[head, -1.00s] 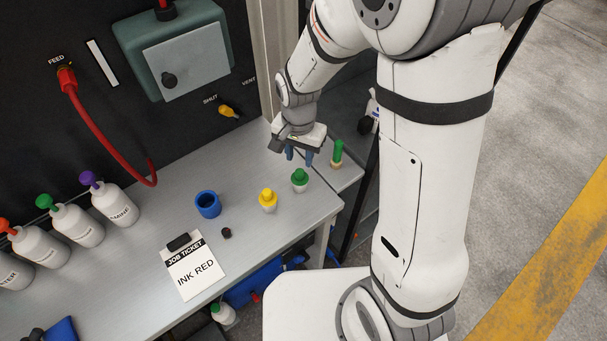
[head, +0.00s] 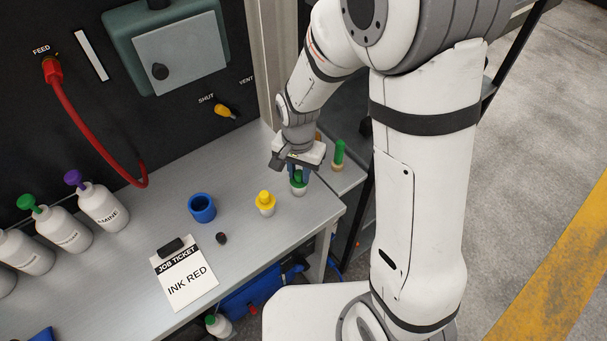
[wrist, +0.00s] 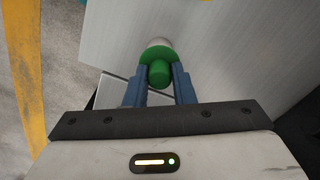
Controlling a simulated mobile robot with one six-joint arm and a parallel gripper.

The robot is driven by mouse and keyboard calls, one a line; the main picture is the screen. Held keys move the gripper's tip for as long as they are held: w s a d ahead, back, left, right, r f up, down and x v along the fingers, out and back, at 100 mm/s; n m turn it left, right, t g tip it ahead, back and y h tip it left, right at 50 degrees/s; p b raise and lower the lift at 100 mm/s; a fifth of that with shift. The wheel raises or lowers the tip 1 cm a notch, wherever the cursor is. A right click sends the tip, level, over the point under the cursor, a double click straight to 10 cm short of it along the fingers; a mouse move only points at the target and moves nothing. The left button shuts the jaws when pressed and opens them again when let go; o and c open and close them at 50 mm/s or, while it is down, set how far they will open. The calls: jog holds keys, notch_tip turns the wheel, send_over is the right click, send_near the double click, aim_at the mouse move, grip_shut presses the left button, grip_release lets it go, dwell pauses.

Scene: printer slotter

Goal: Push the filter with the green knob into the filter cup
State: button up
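The filter with the green knob (head: 298,188) stands upright on the bench near its right end; its white lower part shows below the knob. My gripper (head: 299,176) is directly above it, pointing down. In the wrist view the two blue fingers of my gripper (wrist: 160,71) are on either side of the green knob (wrist: 159,74). They look open, with no clear sign of a squeeze. The blue cup (head: 202,208), which appears to be the filter cup, stands on the bench to the left. Its opening faces up and looks empty.
A filter with a yellow knob (head: 265,203) stands between the green one and the blue cup. A small dark cap (head: 221,238) and a job ticket (head: 186,274) lie near the cup. A green-topped peg (head: 339,154) stands to the right. Bottles (head: 103,207) line the left.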

grip_shut()
jog(key=shift+s+r+p, duration=0.1)
jog(key=shift+r+p, duration=1.65)
jog(key=shift+r, duration=0.8)
jog(key=shift+c, duration=0.4)
grip_release()
grip_shut()
